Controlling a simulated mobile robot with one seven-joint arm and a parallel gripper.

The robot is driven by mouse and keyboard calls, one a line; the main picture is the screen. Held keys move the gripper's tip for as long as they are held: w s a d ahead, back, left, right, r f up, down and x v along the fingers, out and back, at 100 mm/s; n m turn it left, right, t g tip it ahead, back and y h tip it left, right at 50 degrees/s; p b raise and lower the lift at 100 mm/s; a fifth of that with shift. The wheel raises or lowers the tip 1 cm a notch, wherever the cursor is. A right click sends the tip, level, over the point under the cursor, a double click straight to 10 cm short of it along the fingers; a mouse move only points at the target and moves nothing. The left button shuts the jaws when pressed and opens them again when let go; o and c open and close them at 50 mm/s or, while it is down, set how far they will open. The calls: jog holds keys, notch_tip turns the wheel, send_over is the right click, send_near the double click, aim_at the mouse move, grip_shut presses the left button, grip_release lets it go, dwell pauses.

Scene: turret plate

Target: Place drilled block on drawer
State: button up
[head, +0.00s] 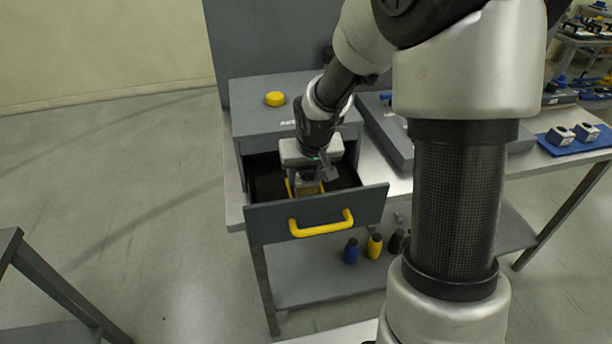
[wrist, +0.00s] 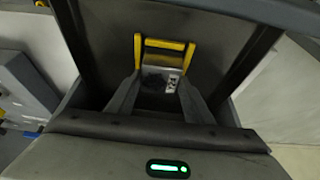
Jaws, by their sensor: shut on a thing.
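The grey drawer (head: 262,224) is pulled open from its cabinet, with a yellow handle (head: 321,224) on its front. My gripper (head: 305,184) reaches down into the drawer. In the wrist view its fingers (wrist: 158,98) are shut on a grey block (wrist: 158,80) with a white marked label, which I take as the drilled block. A yellow U-shaped frame (wrist: 165,44) shows around the block's far side, inside the drawer. The block's underside and any holes are hidden, so I cannot tell whether it touches the drawer floor.
A round yellow piece (head: 275,99) lies on the cabinet top (head: 250,118). A grey plate (head: 395,135) lies on the bench to the right. Blue and yellow bottles (head: 374,246) stand on the shelf below. The drawer walls are close around my gripper.

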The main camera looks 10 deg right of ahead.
jog(key=shift+r, duration=0.1)
jog(key=o, duration=1.5)
jog(key=shift+s+r, duration=0.1)
jog(key=shift+r, duration=0.2)
jog(key=p+v, duration=0.2)
jog(key=v, duration=0.9)
jog(key=shift+s+r, duration=0.1)
jog(key=shift+r, duration=0.1)
